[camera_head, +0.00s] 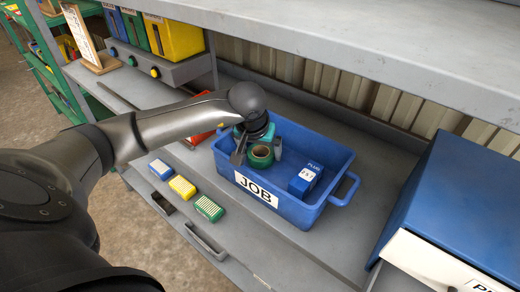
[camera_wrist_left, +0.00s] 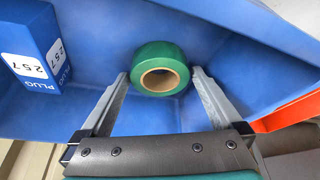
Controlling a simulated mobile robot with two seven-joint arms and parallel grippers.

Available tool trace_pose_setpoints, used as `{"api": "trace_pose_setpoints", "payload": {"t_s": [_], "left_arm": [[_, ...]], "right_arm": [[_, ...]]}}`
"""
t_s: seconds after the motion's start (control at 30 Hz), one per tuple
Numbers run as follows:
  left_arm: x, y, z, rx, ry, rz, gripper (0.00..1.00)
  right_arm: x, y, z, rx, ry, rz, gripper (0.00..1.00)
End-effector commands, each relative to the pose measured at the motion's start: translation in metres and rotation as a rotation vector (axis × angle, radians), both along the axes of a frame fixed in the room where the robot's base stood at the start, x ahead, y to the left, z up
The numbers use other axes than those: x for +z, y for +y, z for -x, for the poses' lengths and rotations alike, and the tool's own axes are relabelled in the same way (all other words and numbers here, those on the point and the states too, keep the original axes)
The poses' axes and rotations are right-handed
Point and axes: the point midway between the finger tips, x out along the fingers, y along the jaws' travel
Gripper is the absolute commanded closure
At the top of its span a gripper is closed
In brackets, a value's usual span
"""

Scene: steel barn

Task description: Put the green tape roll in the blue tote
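The green tape roll (camera_head: 261,156) has a tan core and is inside the opening of the blue tote (camera_head: 265,197), near its front left part. My left gripper (camera_head: 258,150) reaches down into the tote with one finger on each side of the roll. In the left wrist view the roll (camera_wrist_left: 160,68) sits between the fingertips (camera_wrist_left: 160,74), which appear to touch its sides. How high the roll is above the tote floor is hard to tell. My right gripper is not in view.
A blue box marked PLUG (camera_head: 306,178) stands in the tote's right part. Blue (camera_head: 160,168), yellow (camera_head: 182,186) and green (camera_head: 209,208) small boxes lie in front. A red bin (camera_head: 200,136) is beside the tote, and a large blue case (camera_head: 465,205) is at right. A grey shelf (camera_head: 370,45) overhangs.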

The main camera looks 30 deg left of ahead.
Motion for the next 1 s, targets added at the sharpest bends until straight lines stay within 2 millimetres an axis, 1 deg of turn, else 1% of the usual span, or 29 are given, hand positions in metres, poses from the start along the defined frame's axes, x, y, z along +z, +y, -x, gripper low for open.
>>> {"api": "trace_pose_setpoints", "payload": {"t_s": [0.2,0.33,0.73,0.87,1.0], "left_arm": [[0.000,0.000,0.000,0.000,0.000,0.000,0.00],[0.005,0.000,0.000,0.000,0.000,0.000,0.00],[0.061,-0.007,0.022,-0.002,-0.004,-0.001,0.00],[0.070,-0.009,0.026,0.000,-0.001,0.000,0.00],[0.073,-0.009,0.027,0.001,-0.001,0.000,0.00]], "right_arm": [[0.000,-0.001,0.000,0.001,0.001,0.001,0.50],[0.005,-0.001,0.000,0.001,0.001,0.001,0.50],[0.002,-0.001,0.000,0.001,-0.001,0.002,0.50],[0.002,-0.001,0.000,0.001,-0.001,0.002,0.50],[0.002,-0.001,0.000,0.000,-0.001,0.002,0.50]]}}
